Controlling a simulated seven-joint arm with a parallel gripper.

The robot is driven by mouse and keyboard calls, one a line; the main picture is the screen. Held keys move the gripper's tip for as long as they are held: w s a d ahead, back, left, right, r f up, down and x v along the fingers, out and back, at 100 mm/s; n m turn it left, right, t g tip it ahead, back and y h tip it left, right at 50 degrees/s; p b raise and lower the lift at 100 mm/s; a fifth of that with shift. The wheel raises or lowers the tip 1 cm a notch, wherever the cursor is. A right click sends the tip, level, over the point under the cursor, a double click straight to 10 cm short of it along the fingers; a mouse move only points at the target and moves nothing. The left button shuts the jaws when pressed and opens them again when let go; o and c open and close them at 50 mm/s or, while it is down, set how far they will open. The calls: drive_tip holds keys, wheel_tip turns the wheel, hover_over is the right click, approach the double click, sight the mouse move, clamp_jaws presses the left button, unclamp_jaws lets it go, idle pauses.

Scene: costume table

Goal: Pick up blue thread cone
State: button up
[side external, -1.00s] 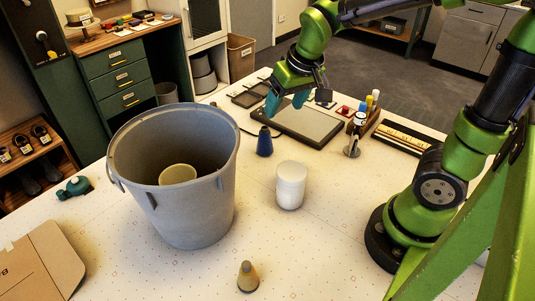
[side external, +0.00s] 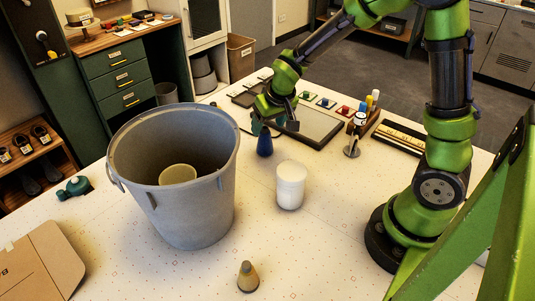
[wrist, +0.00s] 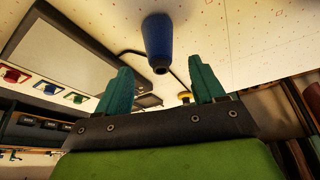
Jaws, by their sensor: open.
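The blue thread cone (side external: 265,144) stands upright on the white table, behind and right of the grey bucket. It also shows in the wrist view (wrist: 158,38), beyond and between my fingertips. My gripper (side external: 262,126) is just above the cone's top in the side view. Its two teal fingers, seen in the wrist view (wrist: 161,78), are apart with nothing between them. Part of the cone's top is hidden by a finger in the side view.
The grey bucket (side external: 220,199), holding a tan item (side external: 177,174), stands to the left. A white jar (side external: 291,185) is close in front of the cone. A dark flat pad (side external: 318,126) lies behind it. A tan cone (side external: 247,277) stands at the front.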

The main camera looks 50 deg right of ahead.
sight(266, 128)
drive_tip(key=x, duration=0.4)
drive_tip(key=shift+w+d+f, duration=0.15)
drive_tip(key=shift+w+f, duration=0.1)
drive_tip(key=shift+w, duration=0.05)
drive_tip(key=c, duration=1.2)
